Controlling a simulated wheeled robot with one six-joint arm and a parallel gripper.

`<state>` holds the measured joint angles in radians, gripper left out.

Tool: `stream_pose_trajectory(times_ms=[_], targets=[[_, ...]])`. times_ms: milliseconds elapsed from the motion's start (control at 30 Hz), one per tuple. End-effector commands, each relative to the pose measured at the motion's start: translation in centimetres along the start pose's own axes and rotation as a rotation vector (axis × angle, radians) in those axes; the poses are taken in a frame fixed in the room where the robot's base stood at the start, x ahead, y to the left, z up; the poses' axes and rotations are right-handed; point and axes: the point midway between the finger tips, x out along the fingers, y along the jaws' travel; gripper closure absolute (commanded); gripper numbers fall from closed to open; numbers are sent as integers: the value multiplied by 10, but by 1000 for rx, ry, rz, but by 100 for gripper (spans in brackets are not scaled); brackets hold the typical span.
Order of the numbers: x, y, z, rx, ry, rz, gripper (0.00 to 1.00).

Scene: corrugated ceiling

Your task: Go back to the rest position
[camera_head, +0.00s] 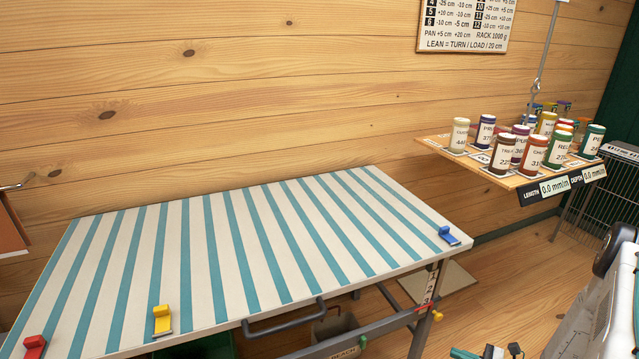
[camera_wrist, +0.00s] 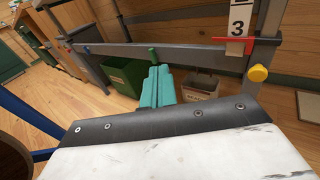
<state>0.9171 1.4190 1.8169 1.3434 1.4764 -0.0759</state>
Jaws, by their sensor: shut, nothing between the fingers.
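My gripper (camera_wrist: 158,72) shows in the wrist view as two teal fingers pressed together, with nothing between them. I cannot tell whether the fingers touch anything.
A striped table (camera_head: 235,240) bears red (camera_head: 35,345), yellow (camera_head: 162,320) and blue (camera_head: 448,236) clips. A shelf (camera_head: 436,147) at right holds several labelled jars. Under the table stand a green bin (camera_wrist: 125,80) and a pale box (camera_wrist: 200,88). Bare floor (camera_head: 510,265) lies right of the table.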

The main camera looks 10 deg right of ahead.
Motion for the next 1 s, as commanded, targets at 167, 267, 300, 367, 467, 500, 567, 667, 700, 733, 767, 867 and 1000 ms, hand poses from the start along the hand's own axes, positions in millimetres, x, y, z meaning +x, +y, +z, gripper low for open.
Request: stream_pose_trajectory(times_ms=[167, 267, 300, 367, 467, 500, 567, 667, 700, 733, 767, 867, 1000], targets=[[11, 15, 82, -126, 66, 271, 100], [15, 28, 124, -203, 110, 418, 100], [16, 34, 140, -235, 128, 474, 100], [18, 42, 164, -284, 156, 557, 100], [19, 59, 202, -369, 206, 689, 100], [19, 66, 216, -403, 226, 740, 100], [19, 76, 236, -457, 259, 815, 100], [17, 94, 269, -547, 313, 933, 100], [16, 101, 281, -586, 336, 979, 100], [15, 107, 290, -615, 353, 1012, 100], [14, 112, 298, -644, 370, 1045, 100], [10, 131, 326, -743, 428, 1150, 100], [2, 157, 360, -888, 511, 1280, 100]])
